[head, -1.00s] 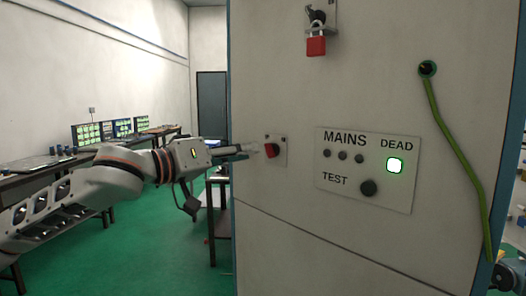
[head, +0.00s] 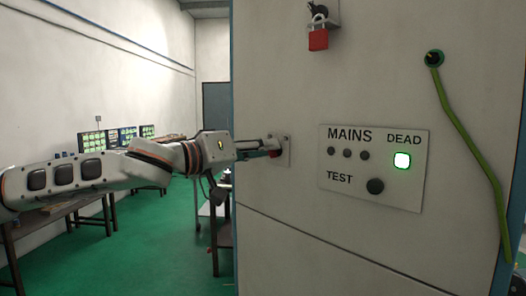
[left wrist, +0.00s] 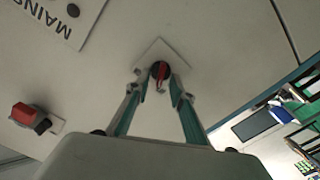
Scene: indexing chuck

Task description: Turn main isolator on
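A rotary switch with a red handle on a small square plate is on the grey cabinet face; its plate (head: 286,151) shows in the head view, with the handle mostly hidden by my gripper. In the left wrist view the red handle (left wrist: 161,75) stands between my fingertips. My left gripper (head: 275,148) is at the switch, its fingers (left wrist: 159,84) apart on either side of the handle, with a small gap seeming to remain. No label on this switch is readable. My right gripper is not in view.
A red padlock (head: 318,39) hangs from a fitting higher up. The MAINS panel (head: 410,197) has a lit DEAD lamp (head: 402,160), dark lamps and a TEST button (head: 375,186). A green cable (head: 468,135) runs down the cabinet's right. Benches stand at left.

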